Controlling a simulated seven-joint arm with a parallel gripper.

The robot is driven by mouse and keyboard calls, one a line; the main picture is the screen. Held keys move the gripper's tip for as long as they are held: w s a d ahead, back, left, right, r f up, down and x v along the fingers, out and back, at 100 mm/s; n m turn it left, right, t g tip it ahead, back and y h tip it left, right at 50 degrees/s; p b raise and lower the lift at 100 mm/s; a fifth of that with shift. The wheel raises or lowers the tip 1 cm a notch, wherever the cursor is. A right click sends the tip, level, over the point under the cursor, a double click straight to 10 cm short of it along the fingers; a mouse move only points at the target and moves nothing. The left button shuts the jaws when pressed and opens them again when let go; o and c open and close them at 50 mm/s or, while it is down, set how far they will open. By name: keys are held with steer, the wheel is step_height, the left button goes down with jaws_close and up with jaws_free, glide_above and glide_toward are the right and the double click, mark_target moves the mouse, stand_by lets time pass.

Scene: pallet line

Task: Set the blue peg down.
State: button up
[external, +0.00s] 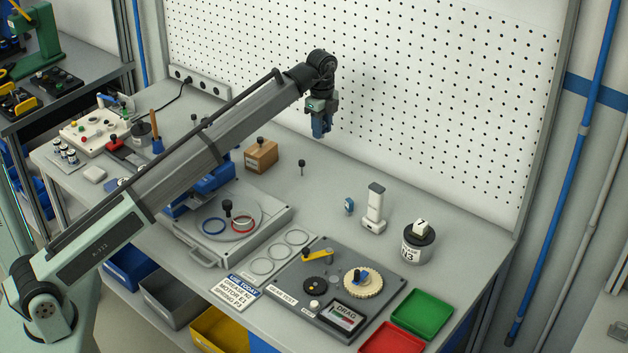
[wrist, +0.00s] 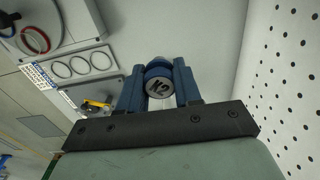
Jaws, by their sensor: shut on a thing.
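My gripper (external: 321,127) is high above the back of the bench, in front of the pegboard, pointing down. In the wrist view its two blue fingers are shut on the blue peg (wrist: 158,72), which has a round grey end marked K2 (wrist: 160,88). The peg is held between the fingers, clear of the bench; its far end is hidden. In the external view the peg is hard to tell apart from the blue fingers.
Below stand a brown block (external: 261,156) and a small dark pin (external: 302,167). A white upright device (external: 375,209), a dark-lidded jar (external: 418,246) and a geared panel (external: 290,291) are nearer the front right. Bare bench (external: 325,194) lies between.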

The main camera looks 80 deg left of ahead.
steer(key=shift+s+a+f, duration=0.1)
steer(key=shift+a+f, duration=0.05)
steer(key=shift+f, duration=3.4)
steer(key=shift+s+a+f, duration=0.1)
steer(key=shift+f, duration=3.4)
steer(key=shift+s+a+f, duration=0.1)
steer(key=shift+a+f, duration=0.05)
steer(key=shift+f, duration=3.4)
steer(key=o, duration=1)
steer(key=shift+f, duration=0.1)
steer(key=shift+o, duration=0.2)
step_height(320, 180, up, 12)
